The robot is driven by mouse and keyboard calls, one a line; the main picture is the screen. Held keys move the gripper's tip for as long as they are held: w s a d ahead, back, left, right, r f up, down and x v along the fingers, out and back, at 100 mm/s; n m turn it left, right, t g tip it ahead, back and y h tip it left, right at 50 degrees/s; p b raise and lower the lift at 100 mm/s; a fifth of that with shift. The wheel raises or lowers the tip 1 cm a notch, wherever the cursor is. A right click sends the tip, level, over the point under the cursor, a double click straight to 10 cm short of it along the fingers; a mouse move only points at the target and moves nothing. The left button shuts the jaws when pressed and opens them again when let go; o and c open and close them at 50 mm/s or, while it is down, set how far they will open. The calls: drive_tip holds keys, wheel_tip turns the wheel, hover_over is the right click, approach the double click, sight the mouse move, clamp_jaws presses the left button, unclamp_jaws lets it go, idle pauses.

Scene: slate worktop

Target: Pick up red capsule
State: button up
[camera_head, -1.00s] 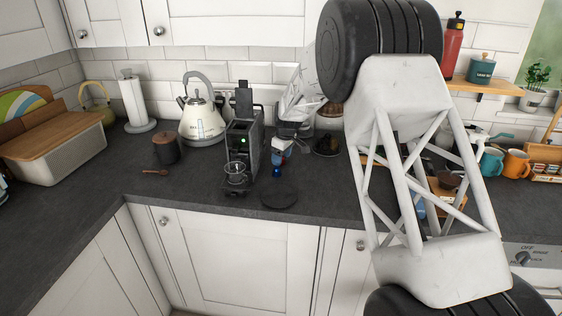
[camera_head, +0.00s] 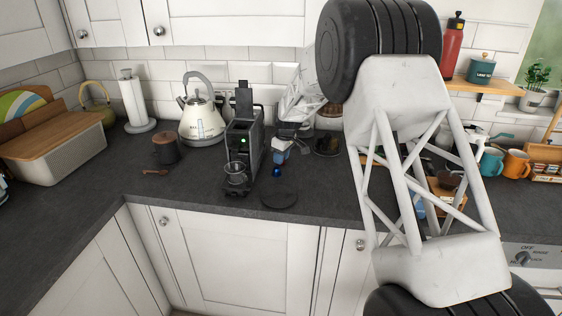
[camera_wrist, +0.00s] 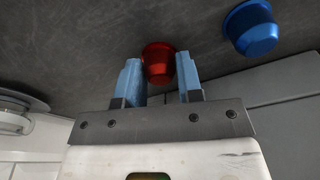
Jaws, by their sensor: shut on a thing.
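The red capsule (camera_wrist: 158,64) sits between the two blue fingers of my gripper (camera_wrist: 160,78) in the wrist view, near the dark worktop. My gripper is shut on it. In the head view my gripper (camera_head: 277,159) is small, just right of the coffee machine, and I cannot make out the red capsule there. A blue capsule (camera_wrist: 252,30) stands apart to the right of the fingers in the wrist view. It also shows in the head view (camera_head: 277,171), just in front of my gripper.
The black coffee machine (camera_head: 245,142) with a glass cup (camera_head: 235,173) stands close left of my gripper. A round dark disc (camera_head: 278,194) lies in front. A dark plate (camera_head: 327,146) is to the right. A kettle (camera_head: 202,121) stands at the back; the left worktop is mostly clear.

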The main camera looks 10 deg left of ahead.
drive_tip(key=shift+r, duration=0.1)
idle(0.3)
drive_tip(key=shift+r, duration=0.7)
wheel_tip(320, 180, up, 2)
drive_tip(key=shift+r, duration=0.15)
drive_tip(key=s+d, duration=0.1)
drive_tip(key=s, duration=0.4)
drive_tip(key=s+d, duration=0.2)
drive_tip(key=s, duration=0.3)
drive_tip(key=s+d+r, duration=0.1)
drive_tip(key=s+d, duration=0.1)
drive_tip(key=s, duration=0.3)
drive_tip(key=shift+d, duration=0.2)
drive_tip(key=shift+d+r, duration=0.1)
